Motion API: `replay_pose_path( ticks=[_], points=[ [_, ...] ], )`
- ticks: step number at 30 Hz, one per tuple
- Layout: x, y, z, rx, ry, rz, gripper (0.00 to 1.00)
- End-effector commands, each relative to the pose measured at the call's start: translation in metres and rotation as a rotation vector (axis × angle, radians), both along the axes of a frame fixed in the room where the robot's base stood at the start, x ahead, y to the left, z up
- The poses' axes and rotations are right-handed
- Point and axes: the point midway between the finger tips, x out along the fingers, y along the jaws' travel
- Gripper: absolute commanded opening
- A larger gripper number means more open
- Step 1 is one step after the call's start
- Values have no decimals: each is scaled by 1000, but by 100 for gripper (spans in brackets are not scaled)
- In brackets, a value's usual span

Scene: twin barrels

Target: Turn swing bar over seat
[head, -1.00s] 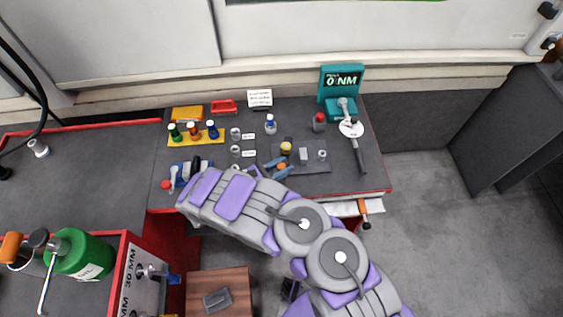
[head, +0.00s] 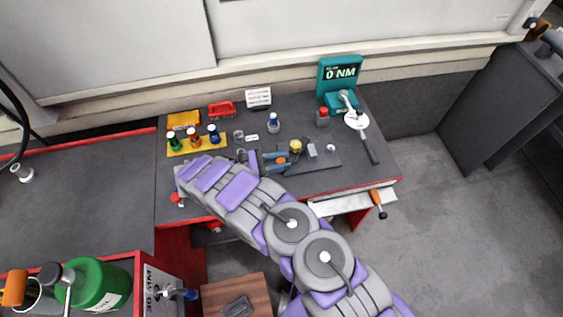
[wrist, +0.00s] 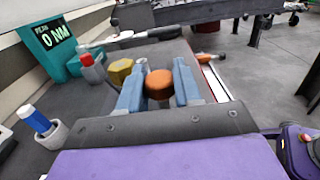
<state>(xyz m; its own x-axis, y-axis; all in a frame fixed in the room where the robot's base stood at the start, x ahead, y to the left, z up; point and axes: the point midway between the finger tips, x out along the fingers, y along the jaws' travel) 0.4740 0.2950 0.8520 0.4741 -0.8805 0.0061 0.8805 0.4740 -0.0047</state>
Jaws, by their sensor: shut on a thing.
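In the wrist view the two blue fingers of my gripper (wrist: 159,90) stand on either side of an orange round knob (wrist: 159,84) and are shut on it. In the head view my gripper (head: 275,163) points right over a dark plate (head: 318,167) on the bench. A yellow knob (head: 295,146) stands just beyond the fingers; it also shows in the wrist view (wrist: 120,71). A grey block (head: 311,150) and a small pale ring (head: 330,148) are on the plate to the right. I cannot tell which part is the swing bar or the seat.
A teal torque display (head: 340,80) with a wrench (head: 367,145) stands at the back right. Coloured bottles on a yellow tray (head: 180,148) are at the left.

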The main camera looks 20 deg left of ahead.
Motion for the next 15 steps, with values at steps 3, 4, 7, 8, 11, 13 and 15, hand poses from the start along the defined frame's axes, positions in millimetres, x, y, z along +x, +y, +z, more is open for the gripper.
replay_pose_path(
  ticks=[3, 4, 7, 8, 11, 13, 15],
  points=[
    [0, 4, 3, 3, -6, -24, 0],
    [0, 3, 3, 4, -6, -33, 0],
    [1, 4, 4, 7, -8, -56, 0],
    [1, 5, 4, 7, -7, -63, 0],
    [2, 5, 4, 5, -7, -84, 0],
    [2, 6, 4, 5, -7, -95, 0],
    [3, 6, 5, 6, -8, -106, 0]
  ],
)
